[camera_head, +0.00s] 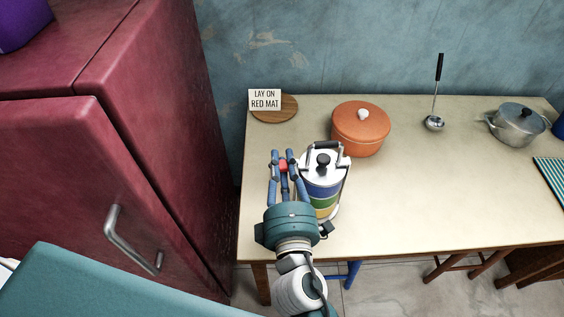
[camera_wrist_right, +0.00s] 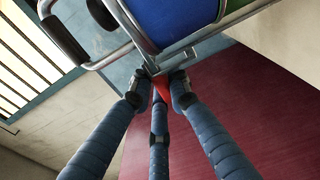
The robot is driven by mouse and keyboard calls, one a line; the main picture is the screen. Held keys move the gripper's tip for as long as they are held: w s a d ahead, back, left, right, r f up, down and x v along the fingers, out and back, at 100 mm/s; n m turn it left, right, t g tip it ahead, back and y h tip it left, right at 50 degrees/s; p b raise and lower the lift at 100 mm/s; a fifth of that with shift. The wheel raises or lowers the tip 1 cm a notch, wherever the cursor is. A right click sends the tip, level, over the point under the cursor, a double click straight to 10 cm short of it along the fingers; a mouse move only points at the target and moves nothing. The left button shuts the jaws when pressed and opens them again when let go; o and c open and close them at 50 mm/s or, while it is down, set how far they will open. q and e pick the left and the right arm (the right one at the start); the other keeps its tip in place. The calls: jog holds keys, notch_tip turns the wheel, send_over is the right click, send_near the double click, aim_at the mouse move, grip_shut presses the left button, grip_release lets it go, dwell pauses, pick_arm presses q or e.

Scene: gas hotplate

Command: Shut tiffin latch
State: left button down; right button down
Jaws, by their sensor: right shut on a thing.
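The tiffin (camera_head: 323,180) stands upright on the table, with white, blue, yellow and green bands, a metal lid with a black knob, and a wire frame with a handle. My right gripper (camera_head: 284,163) is at its left side, shut on the red latch (camera_head: 283,167). In the right wrist view the fingers (camera_wrist_right: 162,85) close around the red latch (camera_wrist_right: 162,90) beside the metal frame of the tiffin (camera_wrist_right: 186,20). The fingers hide part of the latch, and I cannot tell whether it is fastened. My left gripper is not in view.
An orange lidded pot (camera_head: 360,130) stands close behind the tiffin. A sign (camera_head: 264,99) reading "LAY ON RED MAT" stands by a round wooden board (camera_head: 277,115). A ladle (camera_head: 434,122) and a grey pot (camera_head: 515,127) are farther right. A dark red cabinet (camera_head: 150,120) stands left. The table (camera_head: 440,200) is clear at front right.

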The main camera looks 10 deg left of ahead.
jog(key=shift+f, duration=0.1)
jog(key=c, duration=1.6)
grip_release()
jog(key=v, duration=1.2)
